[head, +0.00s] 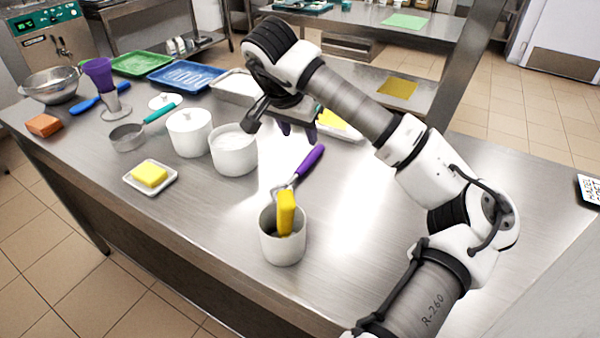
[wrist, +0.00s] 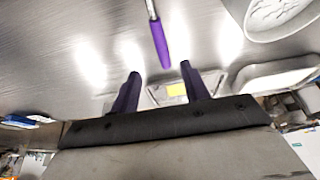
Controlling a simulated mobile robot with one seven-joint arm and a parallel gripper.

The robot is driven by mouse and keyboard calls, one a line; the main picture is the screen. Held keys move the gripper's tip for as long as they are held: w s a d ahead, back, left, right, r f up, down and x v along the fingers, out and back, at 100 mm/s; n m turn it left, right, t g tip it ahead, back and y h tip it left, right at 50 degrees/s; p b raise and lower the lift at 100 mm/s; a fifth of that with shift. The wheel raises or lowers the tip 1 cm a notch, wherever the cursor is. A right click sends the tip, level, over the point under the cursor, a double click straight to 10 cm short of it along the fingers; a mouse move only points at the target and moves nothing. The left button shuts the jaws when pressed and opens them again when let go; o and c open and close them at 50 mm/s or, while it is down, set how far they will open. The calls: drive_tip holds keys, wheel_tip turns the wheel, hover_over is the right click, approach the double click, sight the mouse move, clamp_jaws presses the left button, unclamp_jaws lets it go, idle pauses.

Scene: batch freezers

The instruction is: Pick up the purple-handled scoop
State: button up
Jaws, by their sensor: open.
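The purple-handled scoop (head: 311,160) lies on the steel table, its handle pointing up and to the right. Its metal end is partly hidden behind a white pot (head: 283,247) that holds a yellow-handled tool (head: 286,210). In the wrist view the purple handle (wrist: 160,44) shows ahead of the fingertips, in line with the gap between them. My gripper (head: 297,132) is open and empty, above the table just beyond the handle's end. Its two purple fingers stand apart in the wrist view (wrist: 159,74), and the handle is not between them.
White pots (head: 234,156) stand left of the scoop, with a green-handled scoop (head: 158,113) beyond. A small dish (head: 163,186) holds a yellow block. A white tray with a yellow item (head: 332,120) lies behind my gripper. The table right of the scoop is clear.

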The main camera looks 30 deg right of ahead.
hover_over(306, 160)
drive_tip(key=s+a, duration=0.1)
drive_tip(key=a, duration=0.1)
wheel_tip(306, 160, down, 5)
drive_tip(key=shift+s+d+p, duration=0.1)
drive_tip(key=shift+s+p, duration=0.05)
drive_tip(key=shift+p, duration=0.25)
drive_tip(key=shift+p+x, duration=1.15)
drive_tip(key=shift+x, duration=1.6)
clamp_jaws()
